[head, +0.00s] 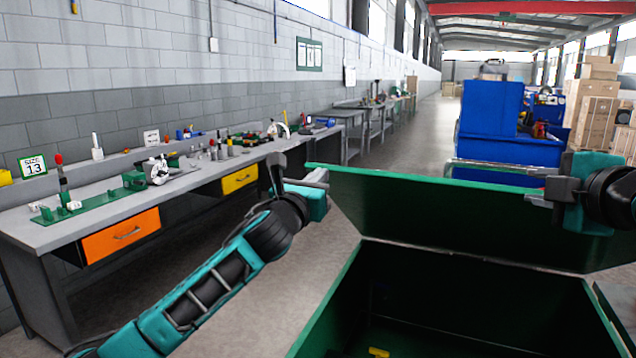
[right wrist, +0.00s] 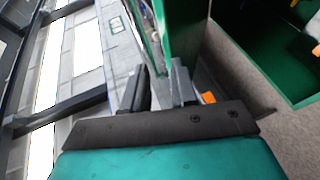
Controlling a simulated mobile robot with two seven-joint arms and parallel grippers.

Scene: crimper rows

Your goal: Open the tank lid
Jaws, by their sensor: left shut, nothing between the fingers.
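The green tank (head: 335,300) stands at the lower right in the head view with its inside showing. Its green lid (head: 440,215) is raised and leans back from the rear edge. My left gripper (head: 322,178) is shut and empty at the lid's upper left corner; I cannot tell whether it touches. My right gripper (head: 535,198) is in front of the lid's right part. In the right wrist view its two dark fingers (right wrist: 160,92) stand apart, close to the lid (right wrist: 182,30); I see nothing clearly held. The tank's inside (right wrist: 250,45) also shows there.
A grey workbench (head: 200,205) with tools, an orange drawer (head: 122,236) and a yellow drawer (head: 240,180) runs along the left wall. A blue cart (head: 510,150) stands behind the lid. Boxes (head: 595,105) are stacked at the right. Bare floor lies between bench and tank.

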